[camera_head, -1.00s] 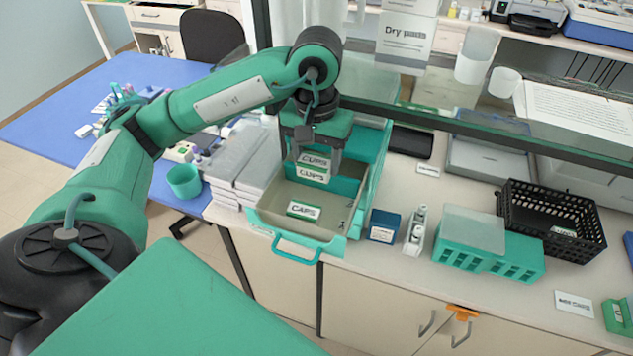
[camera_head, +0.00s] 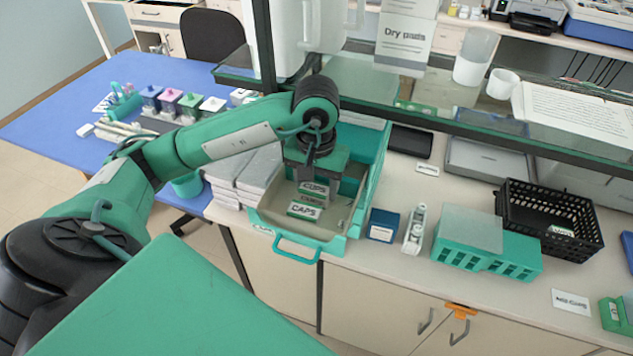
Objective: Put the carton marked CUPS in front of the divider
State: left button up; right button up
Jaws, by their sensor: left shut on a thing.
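The carton marked CUPS (camera_head: 313,188) is in the open teal drawer (camera_head: 296,246) on the counter. My left gripper (camera_head: 316,174) is shut on it from above, low inside the drawer. A carton marked CAPS (camera_head: 304,209) stands just in front of it and hides its lower part. I cannot tell whether the two cartons touch, or whether the CUPS carton rests on the drawer floor. The divider is not clearly distinguishable behind my gripper and the cartons. My right gripper is not in view.
Stacked grey-white packs (camera_head: 240,180) stand left of the drawer. A blue box (camera_head: 382,226) and a white dispenser (camera_head: 415,228) stand to its right, then a teal rack (camera_head: 490,255) and a black basket (camera_head: 580,225). A glass shelf edge (camera_head: 450,128) runs above the counter.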

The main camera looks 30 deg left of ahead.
aim_at(317, 184)
pick_arm(q)
jog(key=shift+f, duration=0.1)
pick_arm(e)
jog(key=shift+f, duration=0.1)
pick_arm(q)
jog(key=shift+f, duration=0.1)
jog(key=o, duration=1)
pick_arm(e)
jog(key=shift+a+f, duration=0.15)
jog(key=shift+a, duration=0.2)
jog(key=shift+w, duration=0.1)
pick_arm(q)
jog(key=shift+r, duration=0.35)
notch_tip(317, 184, up, 10)
jog(key=shift+f+b, duration=0.2)
jog(key=shift+b, duration=0.75)
notch_tip(317, 184, up, 2)
jog(key=shift+r, duration=0.1)
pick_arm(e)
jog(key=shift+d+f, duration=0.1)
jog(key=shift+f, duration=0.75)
